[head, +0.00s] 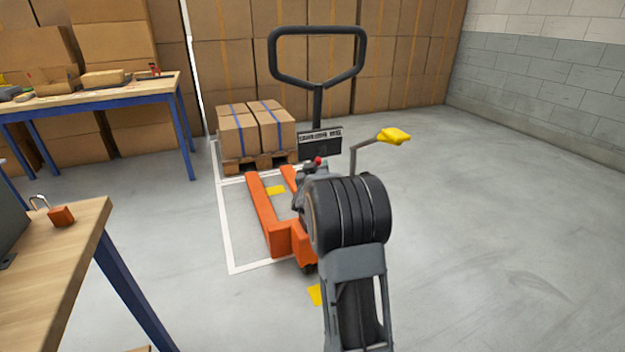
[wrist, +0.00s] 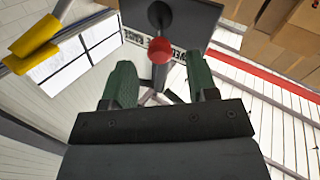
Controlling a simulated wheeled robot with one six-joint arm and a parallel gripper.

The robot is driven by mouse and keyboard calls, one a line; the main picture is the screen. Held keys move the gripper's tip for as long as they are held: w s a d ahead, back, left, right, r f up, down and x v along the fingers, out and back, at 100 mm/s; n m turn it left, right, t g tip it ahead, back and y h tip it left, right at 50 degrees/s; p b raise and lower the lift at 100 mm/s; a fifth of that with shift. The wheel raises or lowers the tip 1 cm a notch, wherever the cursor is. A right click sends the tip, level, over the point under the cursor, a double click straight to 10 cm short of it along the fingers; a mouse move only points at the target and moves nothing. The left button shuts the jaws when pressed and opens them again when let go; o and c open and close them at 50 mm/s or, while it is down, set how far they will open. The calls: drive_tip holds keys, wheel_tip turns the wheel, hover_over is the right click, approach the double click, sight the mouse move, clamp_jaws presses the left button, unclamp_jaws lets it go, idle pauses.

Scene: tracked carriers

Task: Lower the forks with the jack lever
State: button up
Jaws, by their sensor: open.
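The orange pallet jack (head: 283,238) stands on the floor with its forks (head: 262,205) pointing away from me, low over the floor. Its black loop handle (head: 317,85) rises upright. A short lever with a red ball knob (head: 318,160) shows by the dark sign plate (head: 320,143); a bent lever with a yellow grip (head: 394,136) sticks out to the right. In the wrist view my gripper (wrist: 160,70) is open, its green fingers on either side of the red knob (wrist: 160,52); contact cannot be told. The yellow grip (wrist: 35,45) is at upper left. My arm hides part of the jack.
A wooden pallet (head: 243,164) with strapped cartons (head: 258,125) stands beyond the fork tips. A workbench with a padlock (head: 61,215) is at near left, another bench (head: 90,97) at far left. Stacked cartons line the back. The floor to the right is clear.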

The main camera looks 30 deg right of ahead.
drive_tip(key=p+v, duration=0.1)
drive_tip(key=v, duration=0.8)
drive_tip(key=shift+p, duration=0.3)
drive_tip(key=shift+s+a+r, duration=0.1)
drive_tip(key=shift+s, duration=0.05)
drive_tip(key=s+a+r+n+g+y+p, duration=0.1)
drive_tip(key=s+a+r+n+y+p, duration=0.25)
drive_tip(key=a+r+y+p, duration=0.85)
drive_tip(key=s+a+r+n+g+p, duration=0.1)
drive_tip(key=s+a+r+g+p, duration=0.3)
drive_tip(key=s+r+p, duration=0.4)
drive_tip(key=s+a+r+n+g+p, duration=0.1)
drive_tip(key=s+a+r+g+p, duration=0.3)
drive_tip(key=s+r+p, duration=0.5)
drive_tip(key=s+a+p, duration=0.2)
drive_tip(key=p, duration=0.1)
drive_tip(key=shift+a+g, duration=0.25)
drive_tip(key=shift+g, duration=0.15)
drive_tip(key=shift+c, duration=1)
drive_tip(key=shift+s, duration=0.1)
